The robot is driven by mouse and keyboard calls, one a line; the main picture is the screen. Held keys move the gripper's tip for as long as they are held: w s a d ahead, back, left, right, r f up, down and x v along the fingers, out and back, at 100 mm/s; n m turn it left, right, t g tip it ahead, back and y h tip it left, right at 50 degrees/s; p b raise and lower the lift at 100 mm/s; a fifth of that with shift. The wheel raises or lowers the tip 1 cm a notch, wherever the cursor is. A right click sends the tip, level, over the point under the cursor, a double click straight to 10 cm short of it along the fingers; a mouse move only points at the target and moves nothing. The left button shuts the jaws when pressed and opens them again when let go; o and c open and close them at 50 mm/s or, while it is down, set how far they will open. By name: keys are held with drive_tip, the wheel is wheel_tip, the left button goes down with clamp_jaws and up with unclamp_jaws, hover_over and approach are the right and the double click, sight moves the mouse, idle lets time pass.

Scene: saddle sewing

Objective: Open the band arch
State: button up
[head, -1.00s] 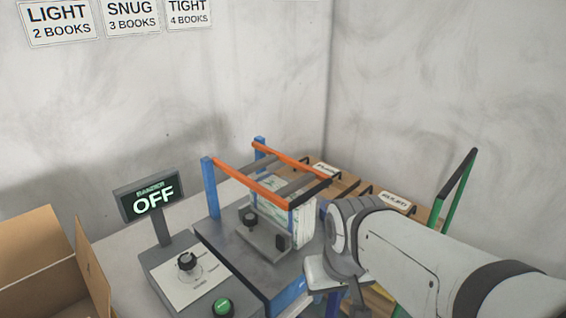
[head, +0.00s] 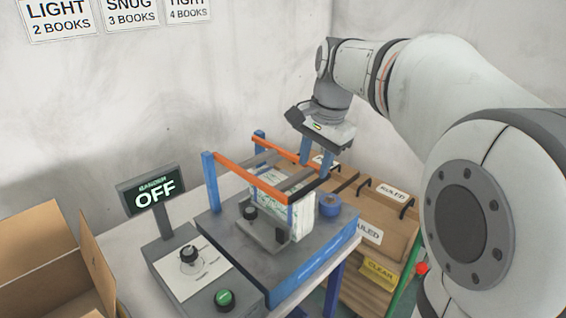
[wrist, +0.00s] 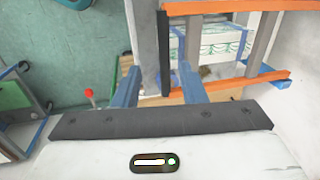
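The band arch (head: 258,183) has two orange side bars running from blue posts over a stack of books (head: 300,214), with a black crossbar (head: 309,189) joining their near-right ends. The arch lies lowered, close to level. My gripper (head: 320,162) points down above the crossbar's far end. In the wrist view its two blue fingers (wrist: 160,90) stand apart. The black crossbar (wrist: 164,60) shows between them, nearer the right finger. I cannot tell whether it touches either finger. The orange bars (wrist: 225,87) extend to the right there.
The bander's sign (head: 152,194) reads OFF, above a panel with a black knob (head: 189,256) and a green button (head: 224,298). A blue roll (head: 328,206) sits beside the books. Labelled wooden bins (head: 372,258) stand right; a cardboard box (head: 40,262) stands left.

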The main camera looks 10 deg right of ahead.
sight(306, 189)
drive_tip(key=f, duration=0.2)
drive_tip(key=w+f, duration=0.1)
drive_tip(key=f, duration=0.1)
drive_tip(key=a+f, duration=0.1)
drive_tip(key=f, duration=0.2)
drive_tip(key=shift+w, duration=0.35)
drive_tip(key=shift+c, duration=0.6)
clamp_jaws()
drive_tip(key=shift+f, duration=0.1)
